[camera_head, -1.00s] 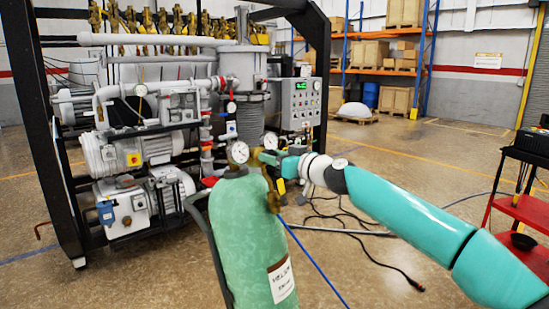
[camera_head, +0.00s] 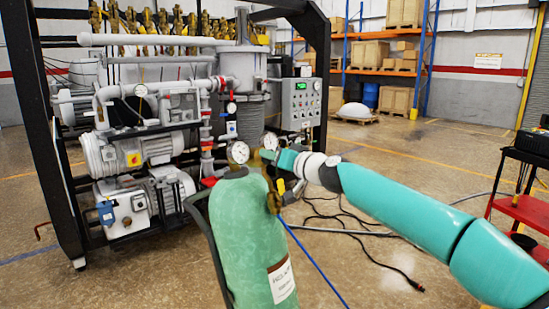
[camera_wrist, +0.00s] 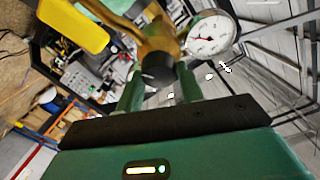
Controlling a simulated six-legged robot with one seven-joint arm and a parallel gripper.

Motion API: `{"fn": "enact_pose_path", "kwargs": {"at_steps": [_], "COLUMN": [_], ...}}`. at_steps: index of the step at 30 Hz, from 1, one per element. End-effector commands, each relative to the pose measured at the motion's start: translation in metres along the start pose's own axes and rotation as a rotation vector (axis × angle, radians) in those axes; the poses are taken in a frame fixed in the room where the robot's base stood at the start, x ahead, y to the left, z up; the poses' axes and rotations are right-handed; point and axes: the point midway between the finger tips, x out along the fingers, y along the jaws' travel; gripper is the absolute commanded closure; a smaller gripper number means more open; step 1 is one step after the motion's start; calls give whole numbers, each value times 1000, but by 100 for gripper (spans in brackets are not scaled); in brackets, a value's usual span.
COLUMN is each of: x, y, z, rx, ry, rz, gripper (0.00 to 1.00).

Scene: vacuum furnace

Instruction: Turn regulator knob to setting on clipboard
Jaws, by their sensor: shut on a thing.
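A green gas cylinder (camera_head: 245,225) stands in front of me with a brass regulator and two round white gauges, one at the left (camera_head: 238,152) and one at the right (camera_head: 270,141). In the wrist view, the black regulator knob (camera_wrist: 158,68) sits on the brass regulator body (camera_wrist: 158,35) between my green fingers. My gripper (camera_wrist: 160,88) is shut on the knob; in the head view it (camera_head: 272,157) meets the regulator from the right. One gauge (camera_wrist: 211,33) shows beside it in the wrist view, its numbers too small to read. I cannot make out a clipboard.
A vacuum furnace rig with pumps (camera_head: 130,155) in a black frame stands behind the cylinder at the left. A control box (camera_head: 298,102) is behind the regulator. A red cart (camera_head: 520,207) is at the right. A blue hose (camera_head: 315,262) and black cables lie across the floor.

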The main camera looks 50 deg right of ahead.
Motion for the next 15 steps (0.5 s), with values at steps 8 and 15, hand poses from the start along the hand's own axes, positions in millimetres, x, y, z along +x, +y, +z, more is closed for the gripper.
{"fn": "enact_pose_path", "kwargs": {"at_steps": [8, 15], "x": [0, 0], "y": [0, 0], "z": [0, 0], "rx": [-1, -2], "ry": [-1, 0], "rz": [0, 0], "gripper": [51, 41]}}
